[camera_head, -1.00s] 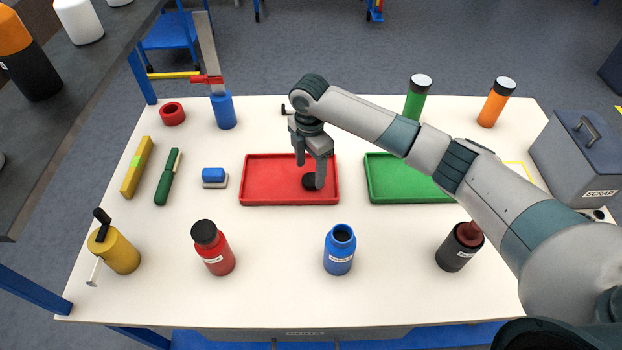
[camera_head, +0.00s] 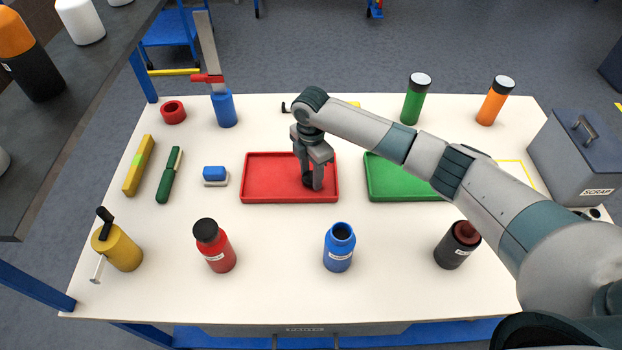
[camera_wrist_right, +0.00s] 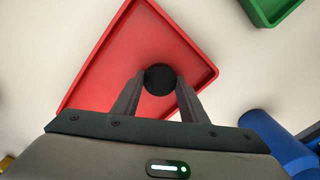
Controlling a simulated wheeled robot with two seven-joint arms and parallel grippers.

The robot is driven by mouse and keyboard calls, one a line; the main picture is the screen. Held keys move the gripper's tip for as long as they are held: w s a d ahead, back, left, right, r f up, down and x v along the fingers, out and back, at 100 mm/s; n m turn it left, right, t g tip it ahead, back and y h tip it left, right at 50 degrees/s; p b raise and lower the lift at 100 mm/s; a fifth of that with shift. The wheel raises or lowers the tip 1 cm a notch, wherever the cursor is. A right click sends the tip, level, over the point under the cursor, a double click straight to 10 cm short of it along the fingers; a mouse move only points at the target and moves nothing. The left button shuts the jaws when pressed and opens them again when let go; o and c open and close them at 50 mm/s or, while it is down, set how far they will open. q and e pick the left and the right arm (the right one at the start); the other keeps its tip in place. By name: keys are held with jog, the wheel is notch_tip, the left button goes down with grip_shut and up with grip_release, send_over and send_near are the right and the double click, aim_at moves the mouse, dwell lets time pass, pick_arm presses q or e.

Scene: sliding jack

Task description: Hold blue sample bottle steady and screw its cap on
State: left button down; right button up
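The blue sample bottle (camera_head: 339,249) stands upright and uncapped at the front middle of the table, its dark mouth showing. Its blue side also shows at the lower right of the right wrist view (camera_wrist_right: 275,140). A black cap (camera_wrist_right: 160,79) lies in the red tray (camera_head: 262,190). My right gripper (camera_head: 312,184) points down over the tray, its fingers apart on either side of the cap. In the head view the fingers partly hide the cap; firm contact is not clear. My left gripper is out of view.
A capped red bottle (camera_head: 214,246) stands left of the blue bottle and a dark bottle (camera_head: 458,245) right of it. A green tray (camera_head: 390,184) lies right of the red tray. The table around the blue bottle is clear.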

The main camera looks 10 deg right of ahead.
jog(key=shift+r, duration=0.1)
